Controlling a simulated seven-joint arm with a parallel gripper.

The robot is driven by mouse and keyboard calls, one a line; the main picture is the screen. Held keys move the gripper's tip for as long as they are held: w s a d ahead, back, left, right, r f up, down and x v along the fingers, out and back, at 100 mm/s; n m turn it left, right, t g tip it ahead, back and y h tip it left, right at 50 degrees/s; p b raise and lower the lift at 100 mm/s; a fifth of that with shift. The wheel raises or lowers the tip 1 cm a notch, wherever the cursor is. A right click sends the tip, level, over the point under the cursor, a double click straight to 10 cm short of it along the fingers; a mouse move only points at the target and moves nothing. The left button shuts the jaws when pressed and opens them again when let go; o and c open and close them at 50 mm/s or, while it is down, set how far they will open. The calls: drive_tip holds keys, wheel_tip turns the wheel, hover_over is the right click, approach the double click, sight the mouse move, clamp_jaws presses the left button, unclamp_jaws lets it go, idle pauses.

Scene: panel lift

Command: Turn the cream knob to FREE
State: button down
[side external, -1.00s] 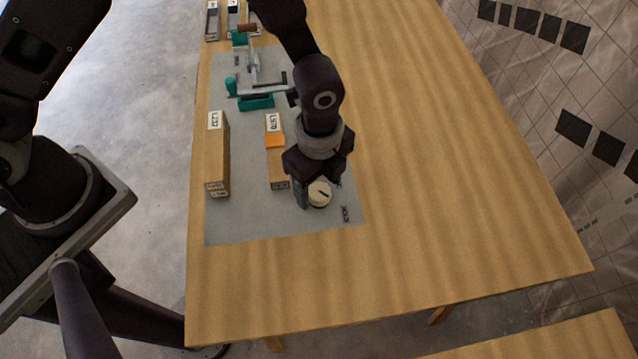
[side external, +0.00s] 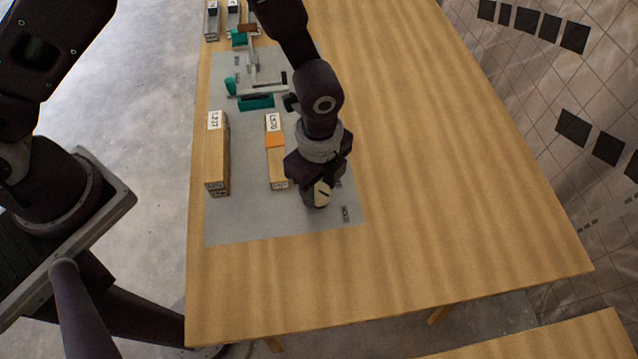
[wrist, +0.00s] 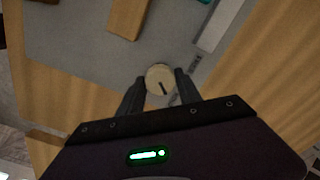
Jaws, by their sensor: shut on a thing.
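The cream knob (side external: 322,191) is round with a dark pointer line and stands on the grey panel (side external: 260,228). It also shows in the wrist view (wrist: 159,79) between my two fingers. My gripper (side external: 316,192) points down over the knob and is shut on its sides. In the wrist view, my gripper (wrist: 158,90) has one finger on each side of the knob. A small dark label (side external: 345,213) lies on the panel just right of the knob. Its lettering is too small to read, and my gripper partly hides other markings near the knob.
Two wooden blocks with white labels, one marked L237 (side external: 217,158) and one with an orange band (side external: 276,160), stand left of my gripper. A teal-and-grey clamp mechanism (side external: 257,90) stands farther back. The table's right side (side external: 450,200) is clear.

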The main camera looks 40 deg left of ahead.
drive_tip(key=n, duration=0.8)
drive_tip(key=shift+n, duration=0.3)
drive_tip(key=n, duration=0.4)
drive_tip(key=shift+n, duration=2.2)
drive_tip(key=c, duration=0.8)
unclamp_jaws()
drive_tip(key=shift+c, duration=0.2)
